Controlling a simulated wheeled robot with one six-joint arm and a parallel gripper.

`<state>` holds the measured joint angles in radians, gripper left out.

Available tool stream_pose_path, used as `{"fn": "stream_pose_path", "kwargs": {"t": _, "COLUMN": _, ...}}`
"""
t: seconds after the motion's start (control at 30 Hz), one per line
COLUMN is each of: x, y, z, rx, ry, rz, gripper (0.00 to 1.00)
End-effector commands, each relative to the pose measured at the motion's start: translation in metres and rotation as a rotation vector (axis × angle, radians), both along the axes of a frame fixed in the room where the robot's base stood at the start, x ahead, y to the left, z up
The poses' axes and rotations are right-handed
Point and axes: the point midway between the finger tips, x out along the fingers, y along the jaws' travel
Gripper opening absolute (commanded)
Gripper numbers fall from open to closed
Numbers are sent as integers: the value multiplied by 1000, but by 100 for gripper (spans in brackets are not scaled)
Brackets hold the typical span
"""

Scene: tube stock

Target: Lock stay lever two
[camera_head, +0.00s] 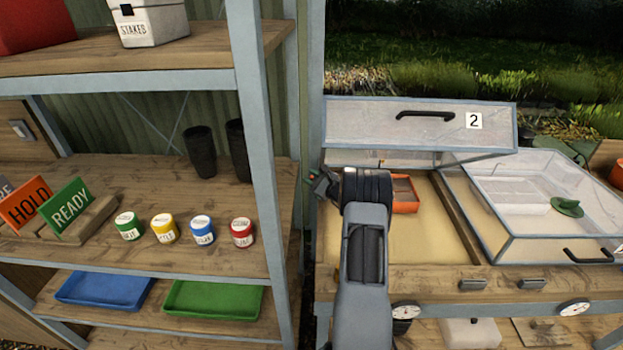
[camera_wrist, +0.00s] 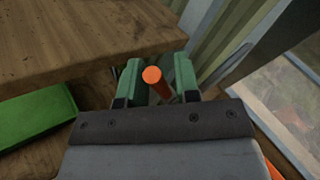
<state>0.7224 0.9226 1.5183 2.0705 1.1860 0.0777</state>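Lid two (camera_head: 420,128), a clear panel with a black handle and a "2" label, stands raised at the back of its frame. The stay lever's orange end (camera_wrist: 153,76) shows in the wrist view between my gripper's green fingers. My gripper (camera_wrist: 156,82) appears open around it, with a gap on the left finger's side; contact on the right side is unclear. In the head view my gripper (camera_head: 318,186) is at the left side of frame two, by the shelf post. My arm hides part of the frame there, and the lever's lower part is hidden.
An orange tray (camera_head: 405,194) lies in the open frame. A shut clear lid (camera_head: 530,205) covers the frame on the right. The shelf rack's post (camera_head: 258,140) stands close left of my gripper. Paint jars and a green tray (camera_head: 212,299) are on the shelves.

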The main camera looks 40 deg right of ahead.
Motion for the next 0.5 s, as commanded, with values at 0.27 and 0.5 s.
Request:
{"fn": "stream_pose_path", "kwargs": {"t": 0.27, "x": 0, "y": 0, "z": 0, "rx": 0, "ry": 0, "rz": 0, "gripper": 3}}
{"fn": "stream_pose_path", "kwargs": {"t": 0.5, "x": 0, "y": 0, "z": 0, "rx": 1, "ry": 0, "rz": 0, "gripper": 0}}
